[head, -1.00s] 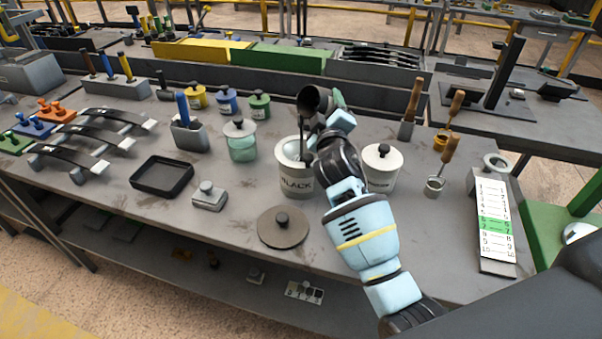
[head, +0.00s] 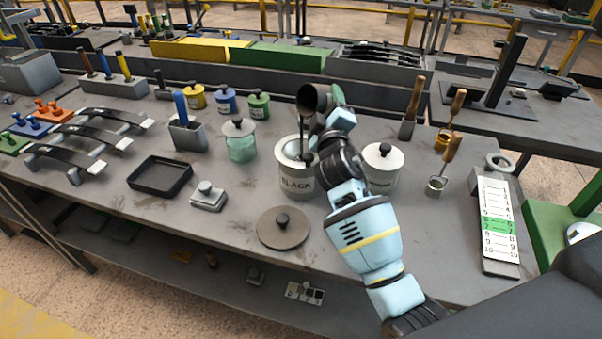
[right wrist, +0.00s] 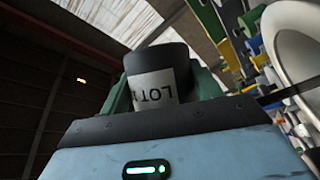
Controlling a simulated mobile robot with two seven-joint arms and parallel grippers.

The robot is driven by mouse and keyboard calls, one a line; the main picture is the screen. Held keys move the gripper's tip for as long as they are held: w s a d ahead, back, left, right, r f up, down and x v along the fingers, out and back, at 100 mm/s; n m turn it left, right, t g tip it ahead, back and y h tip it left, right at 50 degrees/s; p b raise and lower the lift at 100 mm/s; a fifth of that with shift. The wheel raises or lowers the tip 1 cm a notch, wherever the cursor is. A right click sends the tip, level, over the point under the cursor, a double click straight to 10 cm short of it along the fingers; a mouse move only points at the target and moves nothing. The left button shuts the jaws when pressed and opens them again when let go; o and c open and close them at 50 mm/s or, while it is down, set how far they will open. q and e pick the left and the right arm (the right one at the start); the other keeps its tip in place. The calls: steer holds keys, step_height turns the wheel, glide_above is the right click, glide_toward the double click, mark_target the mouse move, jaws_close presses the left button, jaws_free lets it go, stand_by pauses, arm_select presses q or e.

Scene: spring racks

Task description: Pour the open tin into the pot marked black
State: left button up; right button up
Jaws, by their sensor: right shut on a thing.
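The pot marked BLACK (head: 297,186) stands upright and uncovered on the bench, pale with dark lettering. The open tin (head: 307,98) is dark grey and tipped over above the pot, its mouth facing left and down. A dark stream (head: 303,132) runs from the tin into the pot. My right gripper (head: 329,102) is shut on the tin; its green fingers show on both sides of the tin (right wrist: 157,82) in the right wrist view, where a label reads LOT. The pot's inside is mostly hidden. My left gripper is not in view.
A round lid (head: 283,228) lies in front of the pot. Another lidded white pot (head: 381,168) stands close right, partly behind my arm. A glass jar (head: 240,142) stands left. A black tray (head: 160,175) and a list board (head: 497,225) lie on the bench.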

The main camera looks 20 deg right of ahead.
steer(key=shift+r, duration=0.15)
stand_by(0.4)
steer(key=shift+n, duration=0.4)
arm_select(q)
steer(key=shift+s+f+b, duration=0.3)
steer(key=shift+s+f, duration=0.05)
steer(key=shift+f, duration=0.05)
arm_select(e)
steer(key=shift+r+t, duration=0.3)
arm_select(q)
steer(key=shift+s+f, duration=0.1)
arm_select(e)
steer(key=shift+a+n, duration=0.1)
steer(key=shift+n, duration=0.4)
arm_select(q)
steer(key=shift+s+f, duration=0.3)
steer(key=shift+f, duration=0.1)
arm_select(e)
steer(key=shift+r+t, duration=0.2)
steer(key=shift+t, duration=0.2)
arm_select(q)
steer(key=shift+b, duration=0.3)
arm_select(e)
steer(key=shift+n, duration=0.3)
